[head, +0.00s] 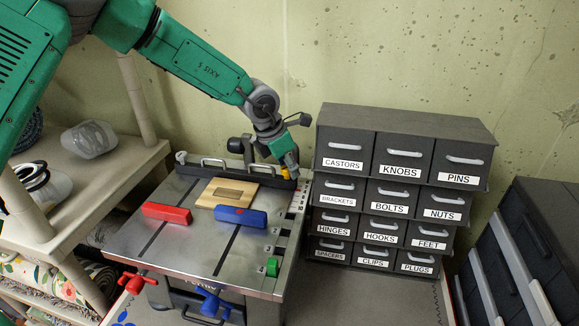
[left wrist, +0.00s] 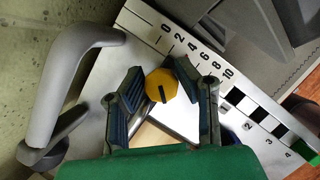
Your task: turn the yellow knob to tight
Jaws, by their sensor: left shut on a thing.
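The yellow knob (left wrist: 161,86) is faceted with a dark line on its face. It sits on the metal top of the bench machine, beside a printed scale (left wrist: 197,52) running from 0 to 10. My left gripper (left wrist: 160,74) is shut on the yellow knob, one finger on each side of it. In the head view my left gripper (head: 289,174) reaches down to the back right corner of the machine top (head: 190,245), and the knob is mostly hidden there. No "tight" label is readable. My right gripper is not in view.
A wooden piece (head: 227,187), a red bar (head: 167,212) and a blue bar (head: 241,216) lie on the machine top. A grey labelled drawer cabinet (head: 400,190) stands close on the right. A grey curved handle (left wrist: 57,85) rises beside the gripper. A shelf (head: 75,180) stands left.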

